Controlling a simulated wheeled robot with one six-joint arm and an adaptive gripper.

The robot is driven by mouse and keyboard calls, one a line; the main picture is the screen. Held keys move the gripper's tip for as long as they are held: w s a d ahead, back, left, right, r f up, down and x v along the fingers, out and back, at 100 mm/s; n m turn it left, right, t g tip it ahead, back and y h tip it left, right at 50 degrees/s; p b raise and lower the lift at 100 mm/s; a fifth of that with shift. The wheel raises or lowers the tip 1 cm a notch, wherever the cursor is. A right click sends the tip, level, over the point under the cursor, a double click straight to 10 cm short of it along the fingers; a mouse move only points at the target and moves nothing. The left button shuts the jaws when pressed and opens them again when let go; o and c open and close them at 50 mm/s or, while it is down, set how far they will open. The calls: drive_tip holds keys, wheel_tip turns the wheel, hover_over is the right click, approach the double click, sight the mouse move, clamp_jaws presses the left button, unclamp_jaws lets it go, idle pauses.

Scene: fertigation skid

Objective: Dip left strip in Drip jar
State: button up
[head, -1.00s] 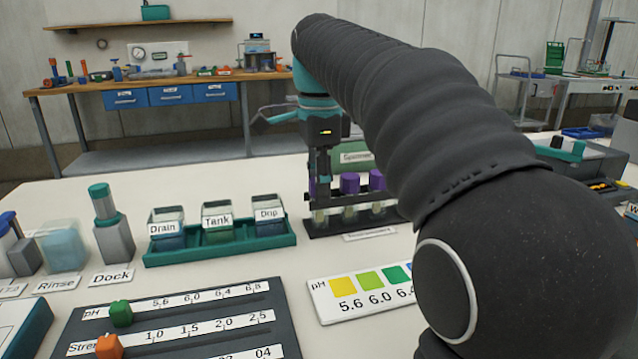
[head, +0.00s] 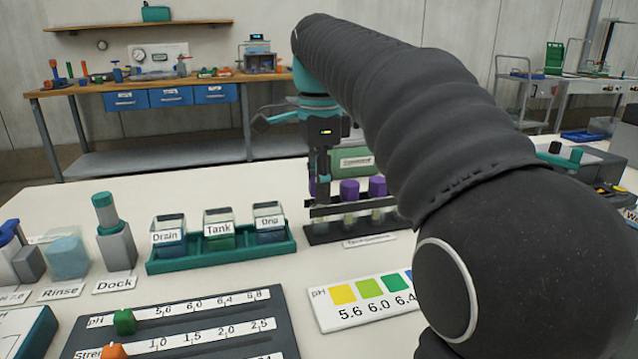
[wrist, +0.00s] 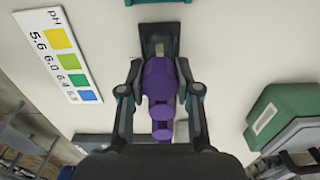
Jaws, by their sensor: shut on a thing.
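The Drip jar (head: 271,228) is the right one of three labelled jars in a teal tray (head: 222,257), left of the strip rack. My gripper (head: 321,188) is at the left end of the dark rack (head: 318,233), pointing down. In the wrist view, my gripper (wrist: 160,85) is shut on a purple-capped piece (wrist: 160,78), which I take as the left strip. In the head view its purple cap (head: 312,187) is mostly hidden by the fingers. Two other purple caps (head: 349,190) (head: 377,186) stand to its right. I cannot tell whether the held strip is clear of the rack.
The Drain jar (head: 168,236) and Tank jar (head: 219,230) share the tray. A teal-topped dock (head: 116,245) and the Rinse vessel (head: 68,257) are further left. A pH colour card (head: 365,298) and a slider panel (head: 180,325) lie in front. A green box (head: 352,161) stands behind the rack.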

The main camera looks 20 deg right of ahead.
drive_tip(key=shift+r+p, duration=1.05)
drive_tip(key=shift+r, duration=1.95)
drive_tip(key=shift+r, duration=0.5)
